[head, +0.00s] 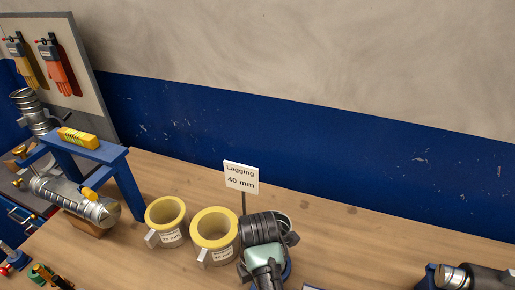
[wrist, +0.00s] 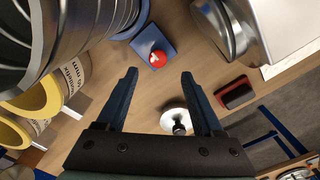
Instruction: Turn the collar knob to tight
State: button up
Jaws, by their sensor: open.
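My gripper (wrist: 160,75) is open in the wrist view, with two dark blue fingers apart and nothing between their tips. In the head view my dark wrist and pale green arm end stand at the bottom middle, and the fingers are hidden. In the head view a silver spiral duct (head: 75,201) lies at the left on a wooden cradle, with small brass fittings at its left end. A red knob (wrist: 157,58) sits on a blue block beyond my fingertips in the wrist view. I cannot tell which part is the collar knob.
Two yellow lagging rings (head: 165,217) (head: 213,232) stand beside my wrist. A "Lagging 40 mm" sign (head: 241,178) stands behind it. A blue stand (head: 119,175) straddles the left duct. Another metal duct piece (head: 478,278) is at the lower right. The bench at right of middle is clear.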

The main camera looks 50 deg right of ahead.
notch_tip(320, 180, down, 8)
jog(key=shift+w+d+r+p, duration=0.1)
jog(key=shift+r+p, duration=0.1)
jog(key=shift+p, duration=0.1)
jog(key=shift+c, duration=0.3)
grip_shut()
